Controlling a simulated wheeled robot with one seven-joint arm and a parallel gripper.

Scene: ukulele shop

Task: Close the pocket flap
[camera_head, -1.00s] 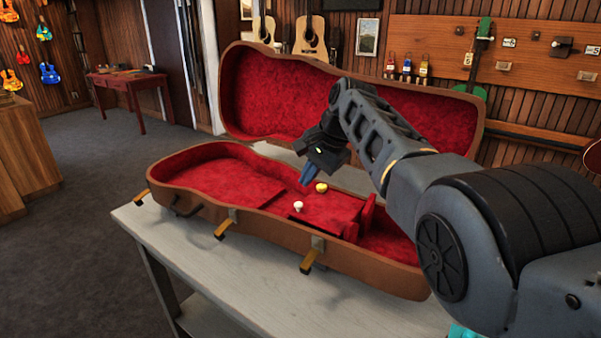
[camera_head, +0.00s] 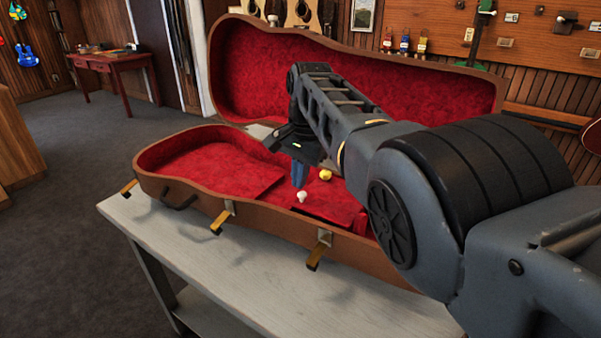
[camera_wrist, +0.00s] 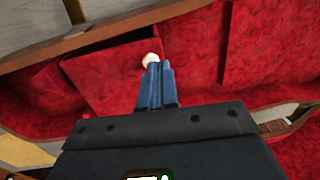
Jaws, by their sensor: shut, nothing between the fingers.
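The brown instrument case (camera_head: 265,222) lies open on a table, lined in red. Inside it is a red panel (camera_head: 328,208), which looks like the pocket flap; it also shows in the wrist view (camera_wrist: 108,72). I cannot tell how far open it stands. A white knob (camera_head: 302,196) is near the panel's left edge, and a yellow knob (camera_head: 325,175) is behind it. My gripper (camera_head: 298,183) is shut and empty, pointing down just above the white knob. In the wrist view the blue fingertips (camera_wrist: 157,66) are right beside the white knob (camera_wrist: 150,59); contact is unclear.
The case's raised lid (camera_head: 345,85) stands behind my arm. Gold latches (camera_head: 221,222) stick out along the front rim. The pale table (camera_head: 200,255) has bare room in front. My arm hides the case's right end.

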